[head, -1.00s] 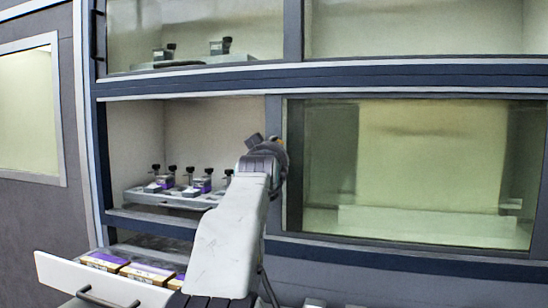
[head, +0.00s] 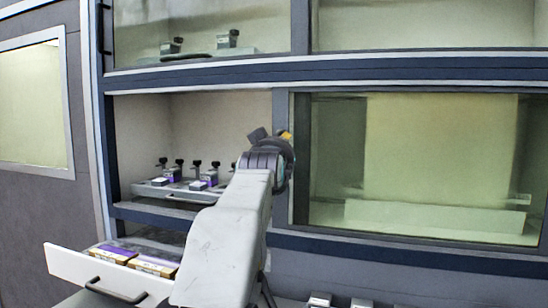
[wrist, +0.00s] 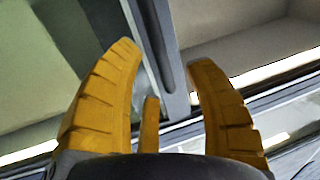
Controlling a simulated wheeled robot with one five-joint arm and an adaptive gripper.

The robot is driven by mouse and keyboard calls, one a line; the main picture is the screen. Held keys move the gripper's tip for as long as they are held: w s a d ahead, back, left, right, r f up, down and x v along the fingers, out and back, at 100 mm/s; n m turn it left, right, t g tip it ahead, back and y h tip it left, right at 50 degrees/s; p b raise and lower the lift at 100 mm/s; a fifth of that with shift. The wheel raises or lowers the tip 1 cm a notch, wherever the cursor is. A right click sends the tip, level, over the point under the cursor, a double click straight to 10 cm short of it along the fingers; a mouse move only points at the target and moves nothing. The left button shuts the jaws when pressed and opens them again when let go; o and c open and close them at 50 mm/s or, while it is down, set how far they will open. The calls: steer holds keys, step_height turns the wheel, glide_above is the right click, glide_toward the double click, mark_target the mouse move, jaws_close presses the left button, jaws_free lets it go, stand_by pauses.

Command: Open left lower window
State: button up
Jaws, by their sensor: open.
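The left lower opening of the cabinet shows clear, untinted shelf space in the head view, with its inner wall (head: 215,120) in plain sight. The right lower window pane (head: 430,150) looks green-tinted, with a dark frame (head: 283,110) at its left edge. My gripper shows only as a bit of yellow (head: 286,135) by that frame edge. In the wrist view my gripper (wrist: 165,53) is open, its yellow fingers on either side of a grey upright bar (wrist: 172,70). I cannot tell whether the fingers touch the bar.
A tray (head: 180,192) with several clamp-like holders stands in the left lower compartment. Below it, an open white drawer (head: 100,275) holding boxes juts out at the lower left. More holders stand behind the upper left pane (head: 270,20). A framed wall window (head: 30,105) is at far left.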

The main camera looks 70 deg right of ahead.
steer(key=v, duration=0.8)
steer(key=shift+a, duration=0.25)
stand_by(0.4)
